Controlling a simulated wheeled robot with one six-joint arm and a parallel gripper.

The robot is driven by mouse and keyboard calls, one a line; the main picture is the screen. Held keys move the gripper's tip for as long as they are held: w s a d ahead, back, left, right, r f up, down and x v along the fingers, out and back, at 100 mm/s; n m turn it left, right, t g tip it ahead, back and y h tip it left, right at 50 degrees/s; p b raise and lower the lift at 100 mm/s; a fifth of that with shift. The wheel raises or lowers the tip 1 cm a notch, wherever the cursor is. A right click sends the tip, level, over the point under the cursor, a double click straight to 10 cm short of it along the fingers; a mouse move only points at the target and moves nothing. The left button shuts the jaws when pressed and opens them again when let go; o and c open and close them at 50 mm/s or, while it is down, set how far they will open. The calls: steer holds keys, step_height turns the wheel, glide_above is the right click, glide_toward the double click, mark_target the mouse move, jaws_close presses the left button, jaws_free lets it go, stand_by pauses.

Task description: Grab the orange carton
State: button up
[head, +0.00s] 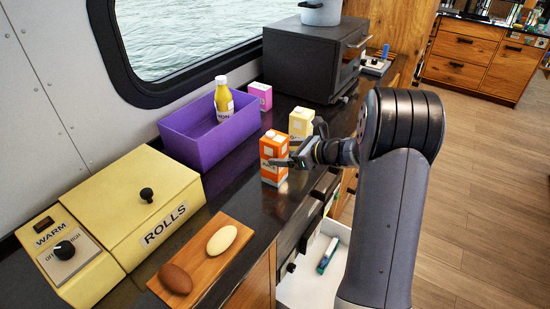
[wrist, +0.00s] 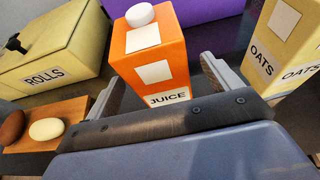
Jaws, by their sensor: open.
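The orange carton (head: 273,158) stands upright on the dark counter, in front of the purple bin. In the wrist view the carton (wrist: 150,55) has a white cap and a label reading JUICE. My gripper (head: 287,152) is open at the carton in the head view. In the wrist view its two fingers (wrist: 160,82) are spread, one to each side of the carton's lower part. I cannot tell whether either finger touches it. Part of the carton's right side is hidden by my gripper in the head view.
A yellow OATS carton (head: 301,122) stands close behind, right of the orange one in the wrist view. A purple bin (head: 200,140) holds a yellow bottle (head: 223,95). A ROLLS box (head: 130,205) and a board (head: 192,265) with two rolls lie nearer. A drawer (head: 305,275) is open below.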

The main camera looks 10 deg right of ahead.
steer(key=p+x, duration=0.1)
steer(key=x, duration=0.3)
steer(key=shift+a+f, duration=0.2)
steer(key=c, duration=1.7)
steer(key=shift+o, duration=0.2)
steer(key=shift+r, duration=0.1)
